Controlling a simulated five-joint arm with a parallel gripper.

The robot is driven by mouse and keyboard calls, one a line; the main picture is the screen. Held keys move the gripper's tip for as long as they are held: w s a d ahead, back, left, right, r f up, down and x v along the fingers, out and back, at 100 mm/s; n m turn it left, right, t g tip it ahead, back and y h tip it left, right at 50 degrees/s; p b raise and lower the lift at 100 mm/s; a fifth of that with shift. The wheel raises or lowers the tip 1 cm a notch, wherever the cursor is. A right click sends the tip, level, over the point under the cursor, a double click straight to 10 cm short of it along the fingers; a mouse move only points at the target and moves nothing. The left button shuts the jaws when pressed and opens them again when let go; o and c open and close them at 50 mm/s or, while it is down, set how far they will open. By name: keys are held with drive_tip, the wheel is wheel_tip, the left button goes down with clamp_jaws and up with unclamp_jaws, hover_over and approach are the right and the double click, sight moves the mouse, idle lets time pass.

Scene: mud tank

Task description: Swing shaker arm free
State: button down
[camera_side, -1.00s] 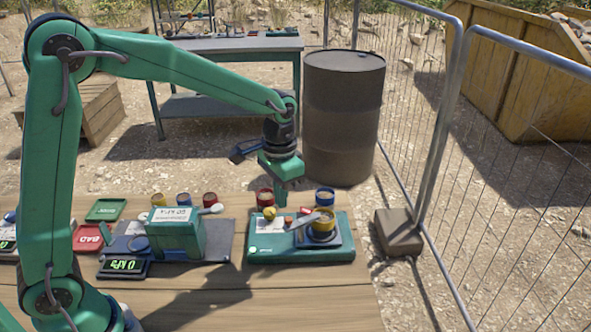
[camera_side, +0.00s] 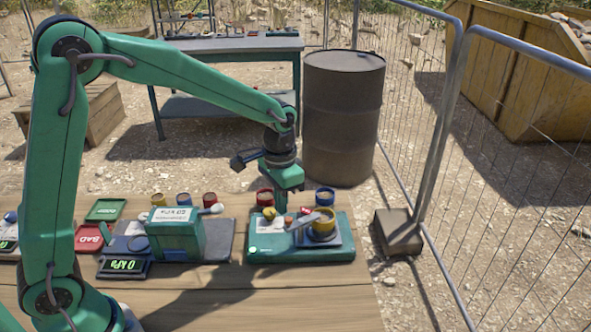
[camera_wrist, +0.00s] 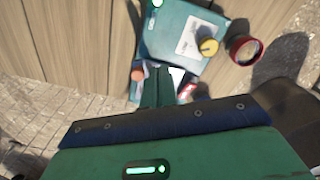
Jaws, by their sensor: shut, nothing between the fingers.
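The green shaker base (camera_side: 300,256) sits on the right end of the wooden table in the side view; its top also shows in the wrist view (camera_wrist: 165,42). A light grey arm (camera_side: 303,221) slants across it beside a yellow cup (camera_side: 322,229). A yellow knob (camera_side: 269,213) and a white label (camera_side: 268,225) are at its left. My gripper (camera_side: 284,205) is shut and empty, pointing down just above the back middle of the base. In the wrist view its fingers (camera_wrist: 156,92) hide part of the base. I cannot tell whether they touch the grey arm.
A green box (camera_side: 178,240) with a display unit (camera_side: 124,267) is to the left. The table front (camera_side: 270,298) is clear.

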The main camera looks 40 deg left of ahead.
sight(289, 221)
drive_tip(key=shift+f, duration=1.1)
drive_tip(key=shift+s+d, duration=0.1)
drive_tip(key=shift+d, duration=0.35)
drive_tip(key=shift+s+d, duration=0.1)
drive_tip(key=shift+d, duration=0.55)
drive_tip(key=shift+s+d, duration=0.15)
drive_tip(key=shift+d, duration=0.35)
idle(0.5)
drive_tip(key=shift+d, duration=0.3)
drive_tip(key=shift+s+a, duration=0.15)
drive_tip(key=shift+s, duration=0.05)
